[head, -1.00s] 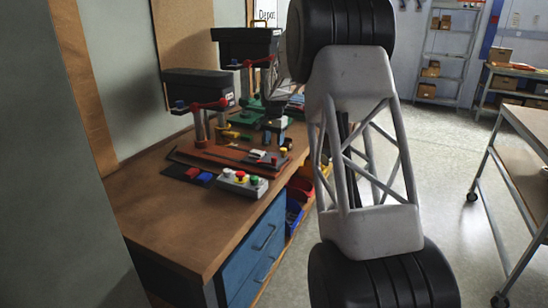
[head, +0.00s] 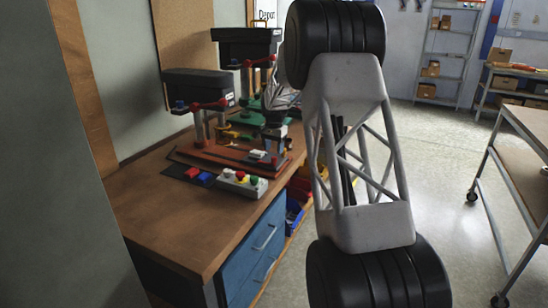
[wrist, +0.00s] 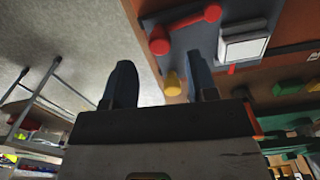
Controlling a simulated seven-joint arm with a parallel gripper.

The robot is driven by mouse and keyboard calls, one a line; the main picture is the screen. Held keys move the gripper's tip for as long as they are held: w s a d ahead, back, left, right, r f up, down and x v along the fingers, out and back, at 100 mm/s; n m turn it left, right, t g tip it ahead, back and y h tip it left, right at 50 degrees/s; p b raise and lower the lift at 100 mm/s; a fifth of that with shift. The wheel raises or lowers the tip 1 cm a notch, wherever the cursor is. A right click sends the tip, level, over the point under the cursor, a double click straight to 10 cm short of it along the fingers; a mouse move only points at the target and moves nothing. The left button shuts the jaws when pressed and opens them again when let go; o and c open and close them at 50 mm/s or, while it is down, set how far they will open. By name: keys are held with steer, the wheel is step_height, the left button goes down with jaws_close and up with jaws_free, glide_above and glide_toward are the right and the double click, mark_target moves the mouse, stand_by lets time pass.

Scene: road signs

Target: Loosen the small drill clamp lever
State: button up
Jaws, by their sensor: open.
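The small drill (head: 198,86) stands at the front of the workbench, with a black head, a red feed handle and a reddish base plate (head: 215,152). On its base, a vise with a white block (head: 257,154) shows small in the head view. In the wrist view, a red lever (wrist: 187,29) with round ends lies on a grey plate, beside a white block (wrist: 243,46); it looks like the clamp lever. My gripper (wrist: 160,78) is open and empty, its dark fingers apart from the lever.
A taller drill (head: 246,48) with a green base stands behind. A button box (head: 241,183) with coloured buttons sits at the bench's front right. A yellow knob (wrist: 172,83) shows between my fingers. The workbench (head: 165,205) is clear at the front left.

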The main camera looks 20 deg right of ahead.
steer(key=shift+f, duration=2.15)
jaws_close()
